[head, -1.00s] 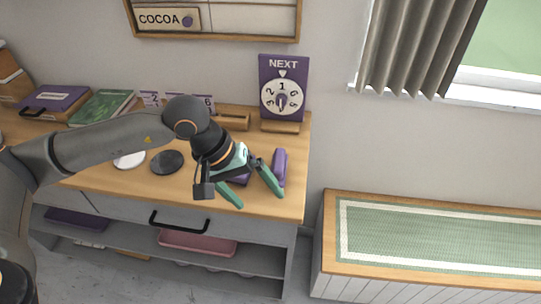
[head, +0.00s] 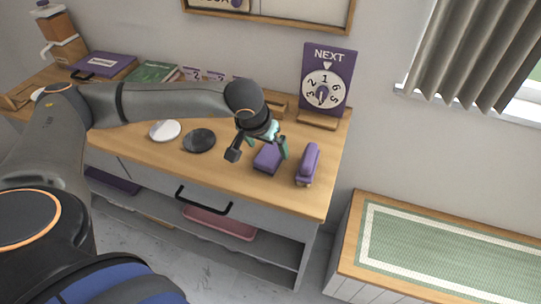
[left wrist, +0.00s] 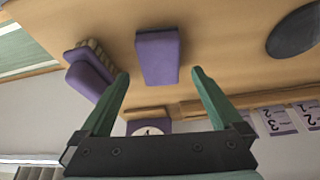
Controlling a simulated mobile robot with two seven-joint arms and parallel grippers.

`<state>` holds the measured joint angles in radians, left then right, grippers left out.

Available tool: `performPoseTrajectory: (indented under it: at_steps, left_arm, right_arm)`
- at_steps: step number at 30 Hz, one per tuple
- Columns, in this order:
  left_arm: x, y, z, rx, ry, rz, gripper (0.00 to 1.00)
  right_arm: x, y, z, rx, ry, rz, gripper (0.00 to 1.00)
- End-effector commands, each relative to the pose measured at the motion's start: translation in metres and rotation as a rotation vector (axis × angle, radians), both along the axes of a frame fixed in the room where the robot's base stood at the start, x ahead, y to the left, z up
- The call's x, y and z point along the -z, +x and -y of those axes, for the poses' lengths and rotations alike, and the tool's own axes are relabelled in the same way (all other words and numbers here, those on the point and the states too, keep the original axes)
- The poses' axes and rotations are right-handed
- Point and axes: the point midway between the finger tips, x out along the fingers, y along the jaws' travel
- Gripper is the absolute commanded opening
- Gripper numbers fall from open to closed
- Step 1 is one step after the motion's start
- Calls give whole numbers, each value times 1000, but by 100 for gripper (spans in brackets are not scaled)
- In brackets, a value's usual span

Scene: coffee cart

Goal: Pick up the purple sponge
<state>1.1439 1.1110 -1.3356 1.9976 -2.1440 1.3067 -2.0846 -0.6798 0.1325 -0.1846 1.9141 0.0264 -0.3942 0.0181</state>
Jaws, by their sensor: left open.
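The purple sponge (head: 268,158), a block, lies on the wooden cart top near the front right. It also shows in the left wrist view (left wrist: 158,58), ahead of the fingertips and in line with the gap between them. My left gripper (head: 268,142) is open and empty, just behind and above the sponge in the head view. Its teal fingers (left wrist: 160,74) are spread on either side in the left wrist view, and the sponge appears apart from them. My right gripper is not in view.
A purple brush (head: 308,164) lies close to the right of the sponge. A black disc (head: 199,140) and a white disc (head: 165,131) lie to the left. A purple dial stand (head: 327,82) stands behind. The cart top in front of the sponge is clear.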

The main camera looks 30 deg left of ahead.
Motion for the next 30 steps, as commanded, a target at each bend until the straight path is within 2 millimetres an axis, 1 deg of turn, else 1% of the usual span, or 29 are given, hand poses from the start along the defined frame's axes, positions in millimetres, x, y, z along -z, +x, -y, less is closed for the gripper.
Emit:
performPoseTrajectory:
  at_steps: [3, 7, 10, 16, 30]
  left_arm:
    - [18, 5, -1, -2, 1, -6, 100]
    - [33, 11, -2, -1, 0, -3, 100]
    - [38, 13, -2, -1, -1, -2, 100]
    - [38, 14, -2, -1, -1, -1, 100]
    - [38, 14, -3, -2, -1, -1, 47]
  right_arm:
    - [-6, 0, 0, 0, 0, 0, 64]
    - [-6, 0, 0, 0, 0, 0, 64]
    - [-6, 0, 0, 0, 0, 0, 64]
    - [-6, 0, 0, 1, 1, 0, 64]
    - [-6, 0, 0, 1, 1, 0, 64]
